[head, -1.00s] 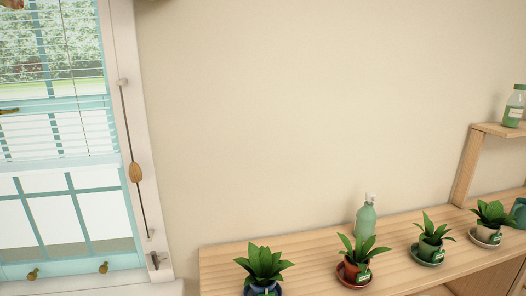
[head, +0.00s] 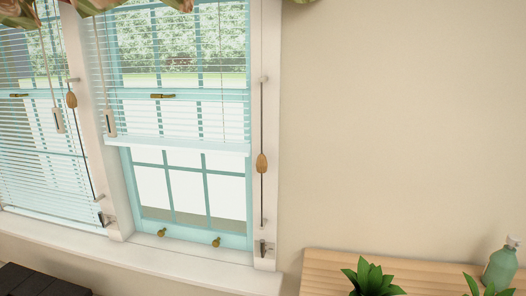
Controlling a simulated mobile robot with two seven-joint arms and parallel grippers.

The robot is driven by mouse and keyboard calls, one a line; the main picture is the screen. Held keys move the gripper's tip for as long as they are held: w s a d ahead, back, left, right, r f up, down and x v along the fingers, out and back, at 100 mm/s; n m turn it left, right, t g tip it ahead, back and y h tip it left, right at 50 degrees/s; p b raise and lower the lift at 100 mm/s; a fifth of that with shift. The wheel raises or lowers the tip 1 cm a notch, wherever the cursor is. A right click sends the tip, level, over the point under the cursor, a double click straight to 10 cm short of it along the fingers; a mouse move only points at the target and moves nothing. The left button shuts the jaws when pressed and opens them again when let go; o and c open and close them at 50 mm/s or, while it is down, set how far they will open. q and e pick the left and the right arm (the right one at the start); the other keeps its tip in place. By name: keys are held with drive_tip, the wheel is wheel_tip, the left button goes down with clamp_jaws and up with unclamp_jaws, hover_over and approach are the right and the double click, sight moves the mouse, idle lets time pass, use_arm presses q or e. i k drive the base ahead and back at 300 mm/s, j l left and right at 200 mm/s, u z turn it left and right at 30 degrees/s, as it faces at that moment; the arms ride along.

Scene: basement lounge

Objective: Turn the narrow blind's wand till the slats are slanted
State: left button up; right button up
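Two white slatted blinds hang in side-by-side windows. The left blind (head: 30,140) reaches down near the sill, and the picture's left edge cuts it. The right blind (head: 175,122) ends about halfway down its window. The outside shows between the slats of both. I cannot tell which is the narrow one. A thin upright rod with a wooden knob (head: 262,163) is on the frame right of the right blind. A similar rod with a knob (head: 71,100) is beside the left blind. Pale hanging lines end in grey-white pieces (head: 58,120) (head: 110,122). Neither gripper is in view.
A floral valance (head: 95,6) covers the blinds' tops. A white sill (head: 150,262) runs below. A wooden counter (head: 325,262) with plants (head: 370,278) and a green bottle (head: 502,266) stands lower right. A dark slatted surface (head: 40,282) is lower left. The wall between is bare.

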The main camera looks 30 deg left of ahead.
sight(108, 115)
drive_tip(key=u, duration=1.85)
drive_tip(key=i+j, duration=0.1)
drive_tip(key=i, duration=0.25)
drive_tip(key=i+j+z, duration=0.3)
drive_tip(key=i, duration=0.25)
drive_tip(key=i+j+z, duration=0.2)
drive_tip(key=i+z, duration=0.15)
drive_tip(key=i, duration=0.15)
